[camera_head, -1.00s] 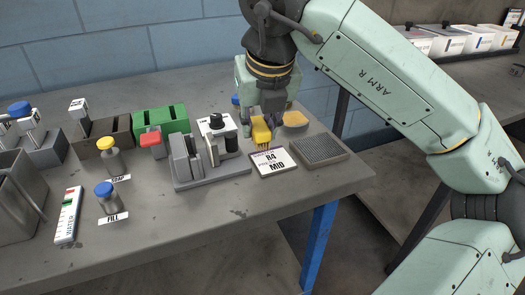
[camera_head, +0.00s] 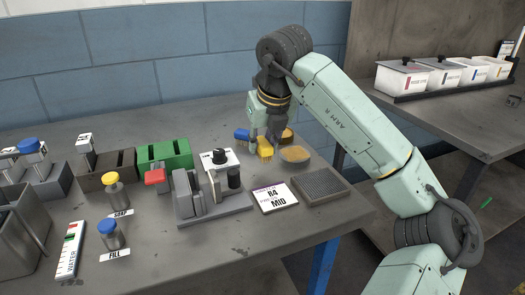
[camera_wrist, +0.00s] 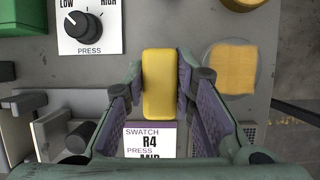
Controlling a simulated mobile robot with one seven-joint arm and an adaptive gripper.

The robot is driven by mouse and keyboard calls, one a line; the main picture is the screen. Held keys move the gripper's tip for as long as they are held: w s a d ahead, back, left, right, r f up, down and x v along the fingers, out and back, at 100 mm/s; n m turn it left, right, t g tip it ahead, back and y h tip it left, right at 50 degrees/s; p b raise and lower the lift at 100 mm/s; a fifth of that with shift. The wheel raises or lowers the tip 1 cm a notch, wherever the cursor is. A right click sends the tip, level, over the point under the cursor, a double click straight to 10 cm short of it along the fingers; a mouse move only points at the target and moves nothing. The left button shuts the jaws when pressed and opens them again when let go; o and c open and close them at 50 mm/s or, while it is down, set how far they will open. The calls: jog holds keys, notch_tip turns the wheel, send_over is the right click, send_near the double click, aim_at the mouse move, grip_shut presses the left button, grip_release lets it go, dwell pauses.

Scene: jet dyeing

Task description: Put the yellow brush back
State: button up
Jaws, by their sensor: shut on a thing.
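The yellow brush (camera_head: 265,149) is in my gripper (camera_head: 268,138), bristles down, near the back right of the table. In the wrist view my gripper (camera_wrist: 160,82) has its two fingers on either side of the yellow brush (camera_wrist: 158,84), closed on it. A blue brush (camera_head: 243,136) is just left of the yellow one in the head view. I cannot tell whether the yellow bristles touch the table.
A round dish with a tan pad (camera_head: 295,154) is close on the right, with another round piece (camera_head: 287,136) behind. In front are the R4 swatch card (camera_head: 273,197), a dark mesh pad (camera_head: 321,186) and the grey press (camera_head: 207,197). A green box (camera_head: 165,155) stands left.

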aim_at(262, 154)
jog(key=shift+f+p, duration=0.3)
jog(key=shift+f, duration=1.45)
jog(key=shift+f, duration=0.2)
jog(key=o, duration=1)
jog(key=shift+r, duration=0.1)
jog(key=shift+r, duration=0.25)
jog(key=v, duration=1.1)
jog(key=shift+s+d+r+b, duration=0.1)
jog(key=shift+s+r+b, duration=0.1)
jog(key=shift+r+b, duration=0.2)
jog(key=shift+f, duration=0.15)
